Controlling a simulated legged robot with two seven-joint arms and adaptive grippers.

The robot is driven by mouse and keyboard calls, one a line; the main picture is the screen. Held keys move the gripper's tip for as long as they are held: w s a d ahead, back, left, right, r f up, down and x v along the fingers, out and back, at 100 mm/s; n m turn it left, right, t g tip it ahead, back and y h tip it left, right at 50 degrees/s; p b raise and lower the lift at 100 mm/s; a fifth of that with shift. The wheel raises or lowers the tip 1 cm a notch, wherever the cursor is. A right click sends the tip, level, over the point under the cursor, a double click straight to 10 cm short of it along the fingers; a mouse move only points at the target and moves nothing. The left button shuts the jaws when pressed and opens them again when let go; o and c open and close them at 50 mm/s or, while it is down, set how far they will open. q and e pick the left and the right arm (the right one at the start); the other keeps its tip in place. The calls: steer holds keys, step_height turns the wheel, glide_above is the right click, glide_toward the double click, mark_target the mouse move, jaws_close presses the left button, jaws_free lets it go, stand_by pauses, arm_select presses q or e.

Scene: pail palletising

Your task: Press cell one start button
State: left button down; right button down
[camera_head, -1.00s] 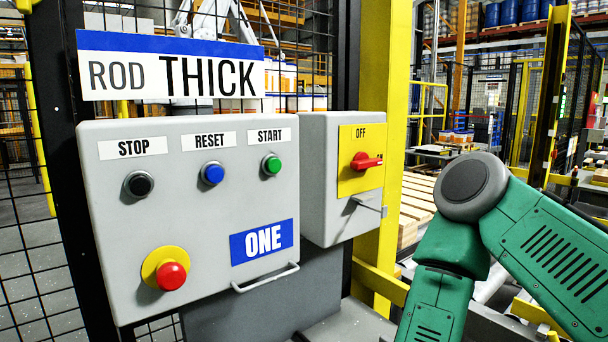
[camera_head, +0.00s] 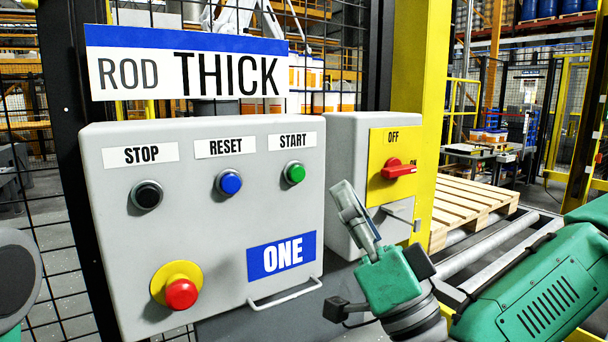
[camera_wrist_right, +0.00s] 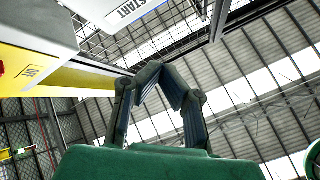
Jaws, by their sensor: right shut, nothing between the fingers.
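The grey control box (camera_head: 205,290) marked ONE fills the left and middle of the head view. Its green START button (camera_head: 294,173) is at the upper right of the panel, under the START label (camera_head: 293,141). That label also shows at the top of the right wrist view (camera_wrist_right: 125,10); the button is not visible there. My right gripper (camera_head: 345,195) is shut and empty, fingers pointing up, below and right of the green button and apart from it in the picture. Its fingertips meet in the right wrist view (camera_wrist_right: 162,74). My left gripper is not in view.
A black STOP button (camera_head: 147,195), a blue RESET button (camera_head: 229,183) and a red emergency button (camera_head: 181,294) share the panel. A second grey box with a red switch (camera_head: 398,168) stands right behind my right gripper. A mesh fence is behind.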

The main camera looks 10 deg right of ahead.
mark_target(296, 174)
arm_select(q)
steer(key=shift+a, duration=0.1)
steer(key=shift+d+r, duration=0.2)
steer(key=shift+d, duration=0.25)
arm_select(e)
steer(key=w, duration=0.2)
steer(key=w+a, duration=0.1)
steer(key=w, duration=0.2)
steer(key=w+a, duration=0.1)
steer(key=w, duration=0.2)
steer(key=shift+a, duration=0.15)
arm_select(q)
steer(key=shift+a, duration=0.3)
arm_select(e)
steer(key=shift+a, duration=0.25)
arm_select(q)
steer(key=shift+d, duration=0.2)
arm_select(e)
steer(key=shift+d, duration=0.25)
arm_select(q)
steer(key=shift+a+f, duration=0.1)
arm_select(e)
steer(key=shift+w+a, duration=0.1)
steer(key=shift+a, duration=0.1)
